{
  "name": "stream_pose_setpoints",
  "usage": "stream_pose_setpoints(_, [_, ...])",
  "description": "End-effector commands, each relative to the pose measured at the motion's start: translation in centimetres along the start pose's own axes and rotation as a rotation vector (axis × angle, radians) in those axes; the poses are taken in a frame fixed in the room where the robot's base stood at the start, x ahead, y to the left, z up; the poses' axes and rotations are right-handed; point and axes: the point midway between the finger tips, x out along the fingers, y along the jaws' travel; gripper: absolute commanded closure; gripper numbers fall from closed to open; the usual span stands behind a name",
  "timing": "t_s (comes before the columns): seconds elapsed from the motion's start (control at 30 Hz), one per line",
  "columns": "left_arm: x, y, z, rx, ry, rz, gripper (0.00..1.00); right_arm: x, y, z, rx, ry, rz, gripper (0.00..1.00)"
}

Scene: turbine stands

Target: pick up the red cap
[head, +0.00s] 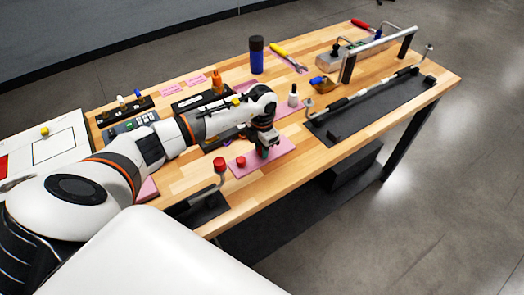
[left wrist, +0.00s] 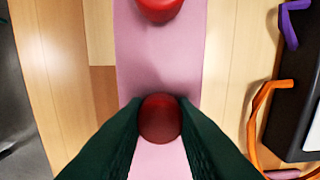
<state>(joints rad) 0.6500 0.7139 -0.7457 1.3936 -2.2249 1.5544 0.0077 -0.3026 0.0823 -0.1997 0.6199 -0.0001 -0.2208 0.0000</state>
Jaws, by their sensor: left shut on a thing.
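My left gripper (head: 264,153) reaches down over the pink mat (head: 284,147) near the front of the wooden table. In the left wrist view its two dark green fingers are shut on a round red cap (left wrist: 160,118), which sits between the fingertips over the mat (left wrist: 150,60). I cannot tell whether this cap touches the mat. A second red cap (head: 241,161) rests on the same mat, to the left of the gripper; a red cap (left wrist: 158,7) also shows at the top of the left wrist view. My right gripper is out of view.
A red-topped piece (head: 219,165) stands at the front edge by a dark holder (head: 203,208). A white bottle (head: 293,97), an orange bottle (head: 217,81) and a blue cylinder (head: 256,55) stand behind.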

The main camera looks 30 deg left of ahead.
Motion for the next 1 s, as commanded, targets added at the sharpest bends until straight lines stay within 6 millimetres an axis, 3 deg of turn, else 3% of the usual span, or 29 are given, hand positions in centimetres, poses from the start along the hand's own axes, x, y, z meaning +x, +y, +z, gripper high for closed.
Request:
stream_pose_setpoints(0.27, [-0.4,-0.1,-0.1,0.000,0.003,-0.001,1.00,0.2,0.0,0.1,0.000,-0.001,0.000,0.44])
stream_pose_setpoints(0.7, [-8.1,-0.1,-0.1,0.001,0.005,-0.002,1.00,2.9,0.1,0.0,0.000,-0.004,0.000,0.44])
stream_pose_setpoints(1.0, [-10.1,0.0,0.0,0.000,0.000,0.000,1.00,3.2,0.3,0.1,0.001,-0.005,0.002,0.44])
